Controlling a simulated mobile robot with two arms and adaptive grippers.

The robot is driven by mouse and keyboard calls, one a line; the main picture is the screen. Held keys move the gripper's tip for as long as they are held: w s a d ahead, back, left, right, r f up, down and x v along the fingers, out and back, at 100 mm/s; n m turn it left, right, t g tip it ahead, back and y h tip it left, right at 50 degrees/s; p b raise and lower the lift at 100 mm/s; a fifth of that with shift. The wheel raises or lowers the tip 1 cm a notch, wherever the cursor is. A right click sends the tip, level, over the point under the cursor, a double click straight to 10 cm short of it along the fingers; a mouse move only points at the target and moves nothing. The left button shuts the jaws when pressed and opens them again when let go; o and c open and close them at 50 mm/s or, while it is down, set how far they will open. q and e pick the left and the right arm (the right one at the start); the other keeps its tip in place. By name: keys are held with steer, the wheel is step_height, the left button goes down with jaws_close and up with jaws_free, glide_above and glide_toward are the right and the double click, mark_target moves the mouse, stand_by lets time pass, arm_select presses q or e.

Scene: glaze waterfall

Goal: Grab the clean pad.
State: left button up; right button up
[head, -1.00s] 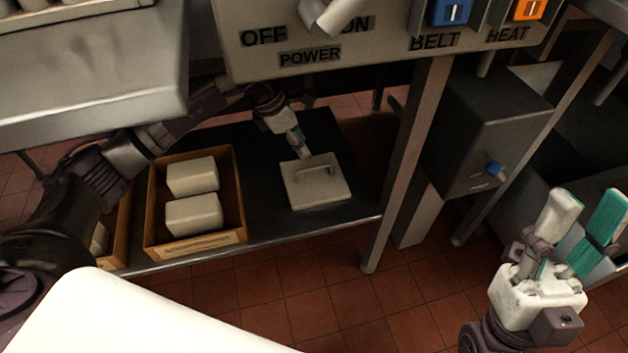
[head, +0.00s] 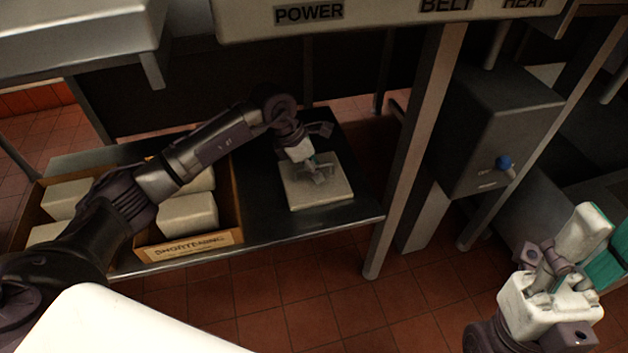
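A pale square pad with a raised handle (head: 333,190) lies flat on the dark lower shelf (head: 262,200), under the machine. My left gripper (head: 318,170) reaches in from the left and is down at the pad's handle, covering much of it. Its fingers are small and overlap the handle, so I cannot tell whether they are open or shut on it. My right gripper (head: 588,245) is at the lower right, away from the pad. Its two teal-lined fingers are apart with nothing visible between them.
A cardboard shortening box (head: 190,245) with pale blocks stands left of the pad, partly behind my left arm. Another box of blocks stands further left. A metal leg (head: 400,170) rises right of the shelf. The machine's control panel (head: 390,14) overhangs it.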

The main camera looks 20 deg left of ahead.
arm_select(q)
jaws_close()
steer(key=shift+r, duration=0.1)
